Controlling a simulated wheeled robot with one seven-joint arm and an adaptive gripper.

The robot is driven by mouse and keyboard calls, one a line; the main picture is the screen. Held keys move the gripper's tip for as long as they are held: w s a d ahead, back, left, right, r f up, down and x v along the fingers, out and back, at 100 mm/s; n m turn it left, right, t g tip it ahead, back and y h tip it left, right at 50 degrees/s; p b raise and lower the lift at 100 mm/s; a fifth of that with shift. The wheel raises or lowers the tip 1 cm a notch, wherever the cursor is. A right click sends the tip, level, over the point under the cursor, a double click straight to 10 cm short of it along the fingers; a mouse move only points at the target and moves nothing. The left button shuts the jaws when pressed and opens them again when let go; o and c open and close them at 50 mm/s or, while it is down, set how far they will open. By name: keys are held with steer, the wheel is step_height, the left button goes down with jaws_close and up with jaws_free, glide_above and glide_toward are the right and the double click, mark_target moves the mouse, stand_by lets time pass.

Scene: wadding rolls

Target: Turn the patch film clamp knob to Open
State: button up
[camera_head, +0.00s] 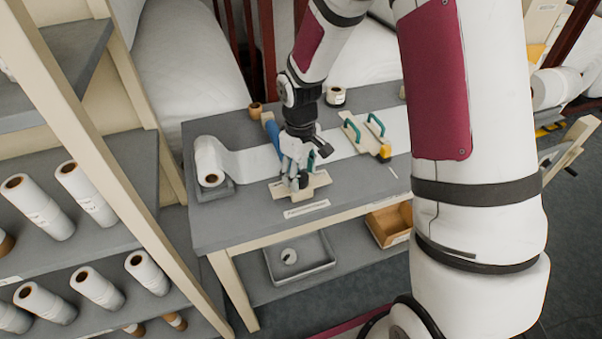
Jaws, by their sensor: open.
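My gripper (297,176) points down at the front part of the grey worktable (222,235). It is over a small beige plate (278,190) that looks like the patch film clamp. The fingers are open and low around the middle of the plate; I cannot tell whether they touch anything. The clamp's knob is hidden or too small to make out behind the fingers, so its setting cannot be read. A white label strip (306,209) lies in front of the plate, its text too small to read.
A white film roll (208,160) sits at the table's left, its sheet running right behind my gripper. A grey tray (300,259) and a wooden box (391,225) are below. A shelf of rolls (150,190) stands left.

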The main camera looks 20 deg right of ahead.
mark_target(300, 177)
step_height(300, 177, up, 12)
steer(key=shift+f, duration=0.2)
steer(key=shift+a, duration=0.1)
stand_by(0.4)
steer(key=s+r+m+t, duration=0.3)
steer(key=s+r, duration=0.7)
steer(key=r, duration=0.2)
steer(key=s+r+m+t, duration=0.2)
steer(key=s+r, duration=0.2)
steer(key=s, duration=0.8)
steer(key=shift+s+r+m+t, duration=0.2)
steer(key=shift+m+t, duration=0.1)
